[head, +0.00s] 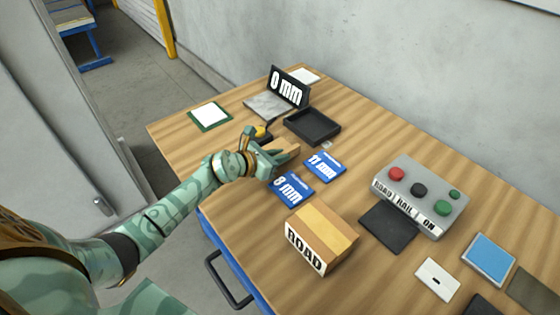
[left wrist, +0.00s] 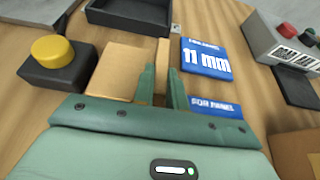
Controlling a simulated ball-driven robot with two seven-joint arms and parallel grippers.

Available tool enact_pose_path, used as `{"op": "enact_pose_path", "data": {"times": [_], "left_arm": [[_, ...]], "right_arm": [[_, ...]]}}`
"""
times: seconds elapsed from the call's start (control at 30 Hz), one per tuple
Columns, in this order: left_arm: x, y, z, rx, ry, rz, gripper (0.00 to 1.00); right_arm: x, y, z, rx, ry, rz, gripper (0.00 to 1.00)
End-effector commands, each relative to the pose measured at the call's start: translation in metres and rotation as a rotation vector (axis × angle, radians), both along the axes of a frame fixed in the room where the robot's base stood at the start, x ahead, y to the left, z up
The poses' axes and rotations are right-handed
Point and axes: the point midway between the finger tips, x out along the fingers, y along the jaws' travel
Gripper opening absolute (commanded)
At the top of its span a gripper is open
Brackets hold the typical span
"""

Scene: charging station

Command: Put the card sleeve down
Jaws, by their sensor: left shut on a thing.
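The card sleeve, as far as I can tell, is the plain tan card piece (head: 285,146) at my left gripper (head: 281,158), low over the middle of the wooden table. In the left wrist view its broad tan face (left wrist: 118,72) shows left of the fingers, and a thin tan strip shows between them. My left gripper (left wrist: 162,84) is shut on it. The gripper hides part of the sleeve, and I cannot tell whether its underside touches the table. My right gripper is not in view.
A yellow button on a black base (left wrist: 52,58) is left of the sleeve. Blue "11 mm" (head: 325,166) and "8 mm" (head: 291,187) cards, a "ROAD" box (head: 321,238) and a button console (head: 421,195) lie nearer or rightward.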

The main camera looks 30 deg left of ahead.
Motion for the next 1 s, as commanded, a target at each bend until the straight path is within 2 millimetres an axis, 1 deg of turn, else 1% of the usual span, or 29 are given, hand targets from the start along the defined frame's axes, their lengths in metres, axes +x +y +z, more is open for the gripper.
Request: {"op": "enact_pose_path", "data": {"times": [0.03,0.27,0.4,0.43,0.5,0.77,0.83,0.93,1.0], "left_arm": [[0.000,0.000,-0.012,-0.001,0.003,0.001,0.00],[0.000,0.000,-0.008,0.001,-0.001,0.001,0.00],[0.000,0.000,-0.012,0.001,0.000,0.001,0.00],[0.000,0.000,-0.011,0.001,-0.001,0.001,0.19],[0.000,0.000,-0.011,0.001,-0.001,0.001,0.35],[0.000,0.000,-0.010,0.000,-0.002,0.001,0.35],[0.000,0.000,-0.005,0.000,-0.003,0.001,0.35],[-0.012,0.005,0.000,0.003,-0.002,0.000,0.35],[-0.024,0.011,0.007,0.004,-0.003,0.000,0.35]], "right_arm": [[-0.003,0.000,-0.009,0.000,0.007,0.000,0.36],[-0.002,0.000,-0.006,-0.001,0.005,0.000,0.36],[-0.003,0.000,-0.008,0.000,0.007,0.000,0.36],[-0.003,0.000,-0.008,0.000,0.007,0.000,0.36],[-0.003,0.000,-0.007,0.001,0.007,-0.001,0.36],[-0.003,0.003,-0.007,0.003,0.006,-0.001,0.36],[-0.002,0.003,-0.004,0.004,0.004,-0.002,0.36],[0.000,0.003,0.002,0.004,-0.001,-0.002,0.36],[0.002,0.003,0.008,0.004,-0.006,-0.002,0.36]]}}
